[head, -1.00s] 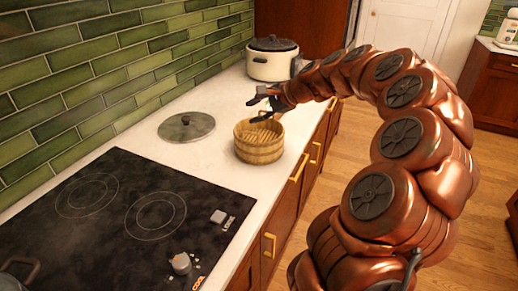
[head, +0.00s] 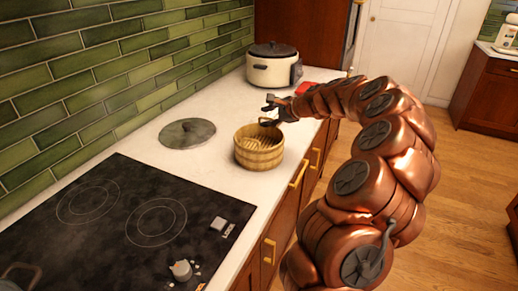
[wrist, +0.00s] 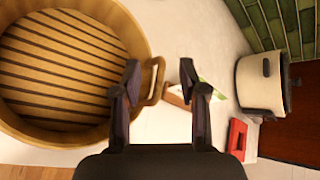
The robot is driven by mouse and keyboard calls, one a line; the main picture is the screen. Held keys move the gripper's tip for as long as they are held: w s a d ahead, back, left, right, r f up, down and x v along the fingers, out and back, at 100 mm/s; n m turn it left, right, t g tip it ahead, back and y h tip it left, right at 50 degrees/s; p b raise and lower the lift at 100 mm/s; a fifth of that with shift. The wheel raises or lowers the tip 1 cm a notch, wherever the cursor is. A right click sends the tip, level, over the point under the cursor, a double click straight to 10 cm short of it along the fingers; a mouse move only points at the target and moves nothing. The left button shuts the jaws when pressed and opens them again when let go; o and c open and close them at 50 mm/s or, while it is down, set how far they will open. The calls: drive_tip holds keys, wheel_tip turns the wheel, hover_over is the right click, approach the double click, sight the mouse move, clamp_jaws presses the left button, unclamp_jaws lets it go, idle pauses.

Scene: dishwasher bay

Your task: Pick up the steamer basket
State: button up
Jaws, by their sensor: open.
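The steamer basket (head: 259,152) is a round, open, light wooden tub with a slatted floor. It stands upright on the white counter, right of the cooktop. In the wrist view the basket (wrist: 66,118) fills the left side, and a wooden loop handle (wrist: 155,82) stands out from its rim. My gripper (head: 270,110) is at the basket's far rim in the head view. In the wrist view the open fingers (wrist: 160,76) have the handle between them, close to the left finger. The gap between the fingers holds nothing gripped.
A grey round lid (head: 187,133) lies on the counter behind the basket, near the green tiled wall. A white cooker with a dark lid (head: 272,66) stands at the far end, with a red item (wrist: 237,139) beside it. The black cooktop (head: 120,220) is at the front left.

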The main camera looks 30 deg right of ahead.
drive_tip(key=shift+w+a+f, duration=0.15)
drive_tip(key=shift+w+f, duration=0.25)
drive_tip(key=shift+w, duration=0.2)
clamp_jaws()
